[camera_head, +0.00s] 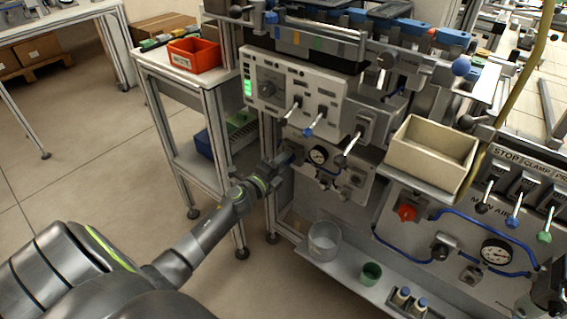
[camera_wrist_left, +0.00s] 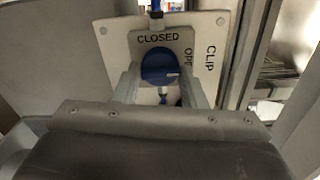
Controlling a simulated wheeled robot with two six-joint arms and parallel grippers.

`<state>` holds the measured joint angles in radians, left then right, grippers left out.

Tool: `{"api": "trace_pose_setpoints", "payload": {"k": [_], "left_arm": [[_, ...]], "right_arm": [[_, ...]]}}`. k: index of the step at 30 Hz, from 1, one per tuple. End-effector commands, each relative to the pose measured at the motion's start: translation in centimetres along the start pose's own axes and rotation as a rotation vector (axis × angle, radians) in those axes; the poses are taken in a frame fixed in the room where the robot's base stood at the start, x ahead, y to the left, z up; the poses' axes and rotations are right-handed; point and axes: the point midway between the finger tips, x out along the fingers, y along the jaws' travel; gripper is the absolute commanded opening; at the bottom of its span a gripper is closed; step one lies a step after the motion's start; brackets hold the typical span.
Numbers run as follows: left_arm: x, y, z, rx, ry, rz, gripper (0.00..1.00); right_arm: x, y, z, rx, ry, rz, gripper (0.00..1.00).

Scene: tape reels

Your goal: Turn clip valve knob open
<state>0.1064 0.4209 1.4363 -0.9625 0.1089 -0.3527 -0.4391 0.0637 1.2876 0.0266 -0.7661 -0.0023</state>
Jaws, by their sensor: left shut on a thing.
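The clip valve knob (camera_wrist_left: 160,66) is round and blue, in the middle of the left wrist view. A small pale mark shows at its right side. It sits on a plate (camera_wrist_left: 207,30) lettered CLOSED above it, OPEN at its right, partly hidden, and CLIP further right. My left gripper (camera_wrist_left: 161,88) is shut on the knob, one finger on each side. In the head view my left gripper (camera_head: 284,164) reaches in from the left to the lower left side of the machine, and it hides most of the knob there. My right gripper is not in view.
A panel with levers (camera_head: 305,104) overhangs just above the left gripper. A pressure gauge (camera_head: 318,155) is close at its right. A clear tub (camera_head: 324,238) and a green cup (camera_head: 371,272) stand on the low shelf. A side table with a red bin (camera_head: 195,55) stands left.

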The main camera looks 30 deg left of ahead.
Motion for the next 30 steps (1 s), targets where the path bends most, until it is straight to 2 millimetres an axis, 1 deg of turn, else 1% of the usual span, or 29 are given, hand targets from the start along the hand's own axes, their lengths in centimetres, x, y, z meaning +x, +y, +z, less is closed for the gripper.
{"api": "trace_pose_setpoints", "payload": {"k": [7,19,20,24,30], "left_arm": [[-0.08,0.18,-0.07,0.045,0.001,0.002,0.15],[-0.09,0.21,-0.07,0.048,0.001,0.003,0.15],[-0.09,0.21,-0.07,0.048,0.001,0.003,0.40],[-0.07,0.17,-0.05,0.048,0.001,0.002,0.58],[-0.04,0.10,-0.02,0.048,0.000,0.001,0.59]], "right_arm": [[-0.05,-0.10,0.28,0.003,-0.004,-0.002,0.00],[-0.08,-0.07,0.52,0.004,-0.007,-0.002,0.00],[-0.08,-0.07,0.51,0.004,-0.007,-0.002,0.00],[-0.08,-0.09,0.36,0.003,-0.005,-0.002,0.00],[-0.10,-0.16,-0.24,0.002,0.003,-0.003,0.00]]}}
